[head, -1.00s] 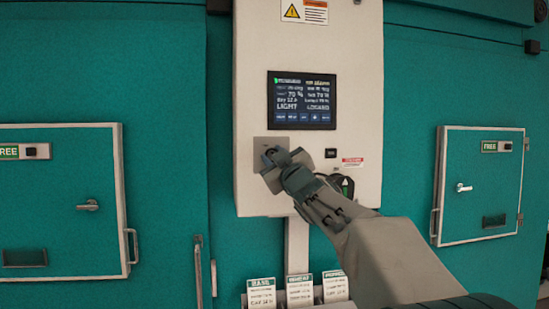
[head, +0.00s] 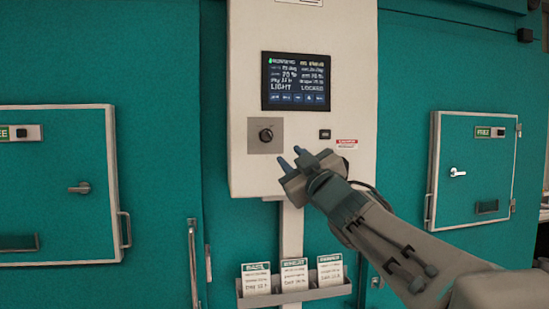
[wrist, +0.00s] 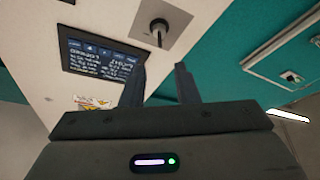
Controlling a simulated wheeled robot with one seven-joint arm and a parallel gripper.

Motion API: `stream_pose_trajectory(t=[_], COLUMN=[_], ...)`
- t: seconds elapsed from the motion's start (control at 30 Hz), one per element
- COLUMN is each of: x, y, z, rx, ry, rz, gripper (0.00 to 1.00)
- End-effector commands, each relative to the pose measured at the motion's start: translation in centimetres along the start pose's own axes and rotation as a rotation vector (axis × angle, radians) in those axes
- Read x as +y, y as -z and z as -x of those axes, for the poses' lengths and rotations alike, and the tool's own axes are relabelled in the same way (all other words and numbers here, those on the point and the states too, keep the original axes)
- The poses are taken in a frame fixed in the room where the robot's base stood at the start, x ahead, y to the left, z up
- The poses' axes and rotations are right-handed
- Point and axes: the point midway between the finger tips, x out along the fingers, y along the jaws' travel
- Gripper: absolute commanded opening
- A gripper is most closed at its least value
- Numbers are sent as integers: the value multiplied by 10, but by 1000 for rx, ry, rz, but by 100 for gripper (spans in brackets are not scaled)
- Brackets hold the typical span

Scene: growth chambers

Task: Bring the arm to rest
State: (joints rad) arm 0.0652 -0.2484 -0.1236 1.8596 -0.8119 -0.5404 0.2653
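My gripper (head: 291,162) is in front of the lower part of the white control box, below and right of the black rotary knob (head: 266,135). It is apart from the knob. Its two fingers are spread with nothing between them; they also show in the wrist view (wrist: 160,85). The knob sits on a grey square plate and also shows in the wrist view (wrist: 158,30). My arm reaches in from the lower right.
The white control box (head: 240,90) carries a lit screen (head: 296,81). Below it a grey holder (head: 297,299) bears several cards. Teal chambers with small hatches, left (head: 60,160) and right (head: 470,155), flank it. Space in front of the right teal wall looks clear.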

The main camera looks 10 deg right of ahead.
Motion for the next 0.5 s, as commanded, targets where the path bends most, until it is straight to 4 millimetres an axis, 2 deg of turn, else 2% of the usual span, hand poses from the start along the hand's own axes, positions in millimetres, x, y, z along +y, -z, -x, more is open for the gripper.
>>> stream_pose_trajectory(t=[0.43,0.5], x=[0,-3], y=[0,-13], z=[2,7], rx=[0,-52], ry=[0,-14], rz=[0,-24], gripper=[28,28])
